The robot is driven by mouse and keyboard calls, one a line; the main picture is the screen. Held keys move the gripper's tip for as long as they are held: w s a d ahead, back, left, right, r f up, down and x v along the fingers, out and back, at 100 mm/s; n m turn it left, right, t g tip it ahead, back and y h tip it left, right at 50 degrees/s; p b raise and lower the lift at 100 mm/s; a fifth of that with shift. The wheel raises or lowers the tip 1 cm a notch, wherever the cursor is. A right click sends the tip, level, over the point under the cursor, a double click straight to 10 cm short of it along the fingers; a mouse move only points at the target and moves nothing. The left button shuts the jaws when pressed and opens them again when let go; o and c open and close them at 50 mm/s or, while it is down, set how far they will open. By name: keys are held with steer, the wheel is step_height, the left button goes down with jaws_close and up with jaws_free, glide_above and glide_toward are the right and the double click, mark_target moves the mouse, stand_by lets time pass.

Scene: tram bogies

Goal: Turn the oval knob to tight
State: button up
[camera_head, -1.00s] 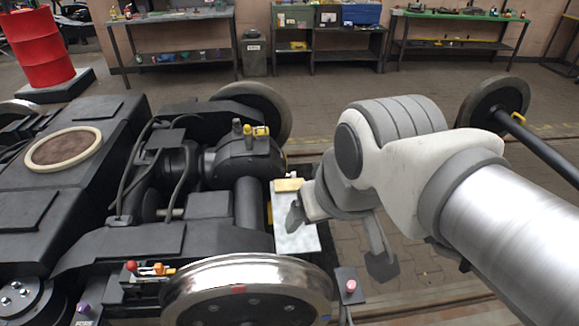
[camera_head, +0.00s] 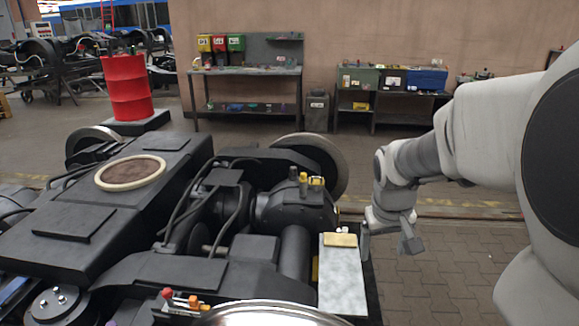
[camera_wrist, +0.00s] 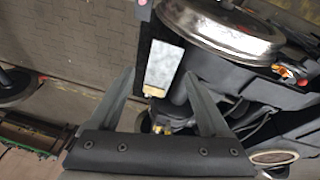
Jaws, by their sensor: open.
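I cannot tell for sure which part is the oval knob. Small candidates on the bogie are a yellow fitting (camera_head: 316,181) by the dark motor housing and a red knob (camera_head: 167,293) beside orange parts at the near side. The red knob also shows at the right in the wrist view (camera_wrist: 287,72), and yellow fittings (camera_wrist: 160,129) show low between the fingers. My gripper (camera_head: 388,243) is open, just right of the pale plate (camera_head: 342,280) on the bogie. In the wrist view its fingers (camera_wrist: 159,73) are spread and empty, with the plate seen between them.
A tan block (camera_head: 340,240) lies on the plate. Bogie wheels (camera_head: 318,155) and a shiny wheel rim (camera_wrist: 215,30) stand out near the plate. A red drum (camera_head: 128,88) and workbenches (camera_head: 245,73) are behind. The paved floor at right is clear.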

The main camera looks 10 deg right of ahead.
steer(key=w+d+f+g+y+b, duration=0.1)
steer(key=d+f+b, duration=0.35)
steer(key=f, duration=0.75)
steer(key=w+d+f+m+g+b, duration=0.1)
steer(key=d+f, duration=0.6)
steer(key=f, duration=0.5)
steer(key=w+d+f+g+y+b, duration=0.15)
steer(key=d+f, duration=0.45)
steer(key=f, duration=0.6)
steer(key=shift+t+h, duration=0.35)
steer(key=f+b, duration=0.1)
steer(key=f, duration=0.4)
steer(key=f+b, duration=0.2)
steer(key=f, duration=0.4)
steer(key=f+b, duration=0.2)
steer(key=f, duration=0.4)
steer(key=shift+s+a+f, duration=0.15)
steer(key=shift+s+f, duration=0.05)
steer(key=shift+s, duration=0.15)
jaws_close()
